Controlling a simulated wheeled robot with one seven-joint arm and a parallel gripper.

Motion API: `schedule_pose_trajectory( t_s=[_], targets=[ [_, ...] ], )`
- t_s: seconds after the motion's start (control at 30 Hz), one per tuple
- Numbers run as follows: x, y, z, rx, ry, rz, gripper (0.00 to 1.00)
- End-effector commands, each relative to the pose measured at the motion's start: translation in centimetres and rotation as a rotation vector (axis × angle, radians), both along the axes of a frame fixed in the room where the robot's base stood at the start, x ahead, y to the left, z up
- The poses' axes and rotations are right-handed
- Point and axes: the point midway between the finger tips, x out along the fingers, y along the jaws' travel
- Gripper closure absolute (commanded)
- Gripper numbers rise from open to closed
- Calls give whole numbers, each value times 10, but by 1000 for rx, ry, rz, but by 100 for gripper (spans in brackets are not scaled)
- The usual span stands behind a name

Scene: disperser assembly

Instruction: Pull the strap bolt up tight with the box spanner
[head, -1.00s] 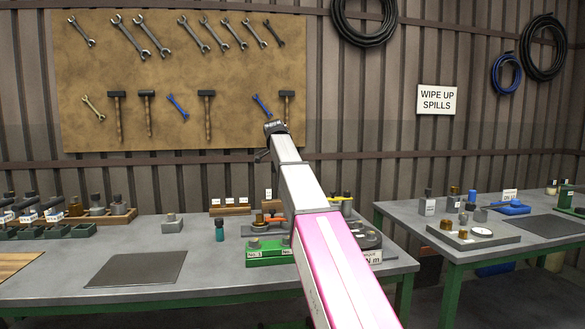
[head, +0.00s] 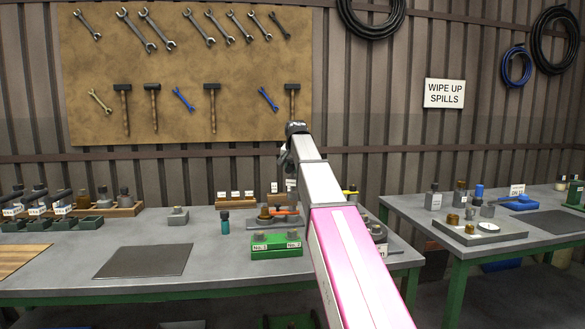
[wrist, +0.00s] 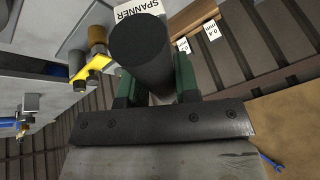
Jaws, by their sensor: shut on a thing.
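In the wrist view my gripper (wrist: 158,88) has its green fingers on either side of a thick black cylinder, which looks like the handle of the box spanner (wrist: 140,50). The cylinder's far end is hidden. A white label reading SPANNER (wrist: 138,8) shows just beyond it. In the head view my gripper (head: 287,160) is above the back of the left bench, largely hidden by my arm, and the spanner cannot be made out there. I cannot pick out the strap bolt. A fixture with a brown part (head: 265,213) and an orange piece stands below the gripper, partly covered by my arm.
A green block (head: 277,246) with two labels sits at the bench front. A teal-bodied bottle (head: 225,224) and a grey block (head: 178,216) stand to its left, with a dark mat (head: 143,262). The wall is close behind. A second bench (head: 480,240) is at the right.

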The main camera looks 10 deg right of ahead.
Motion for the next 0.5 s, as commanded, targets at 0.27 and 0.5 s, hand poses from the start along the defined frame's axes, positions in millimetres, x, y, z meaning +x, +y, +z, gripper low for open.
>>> schedule_pose_trajectory(
  t_s=[0.27,0.5],
  targets=[
    [1,0,-2,1,-2,289,100],
    [2,0,-5,1,-1,547,100]
  ],
)
